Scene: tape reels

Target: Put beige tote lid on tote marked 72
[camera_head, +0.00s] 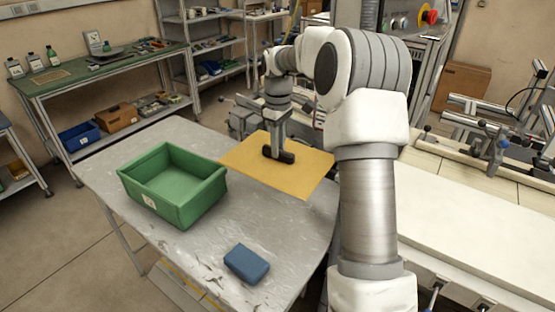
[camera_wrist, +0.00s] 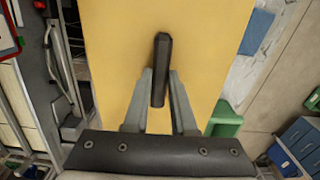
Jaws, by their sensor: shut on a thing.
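The beige lid (camera_head: 308,171) is a flat yellow-tan panel at the right of the green tote in the head view, and it fills the middle of the wrist view (camera_wrist: 112,45). My gripper (camera_head: 276,152) is shut on the lid's black handle (camera_wrist: 161,60), with a finger on each side. The lid looks held level above the table, though the gap is hard to judge. The green tote (camera_head: 190,216) stands open and empty on the table at the left. A small pale label is on its front; its number is too small to read. The tote's corner also shows in the wrist view (camera_wrist: 226,120).
A blue block (camera_head: 247,264) lies on the grey table (camera_head: 215,245) in front of the tote. A workbench (camera_head: 105,70) and shelves stand behind. A pale counter (camera_head: 470,228) with metal fixtures is at the right.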

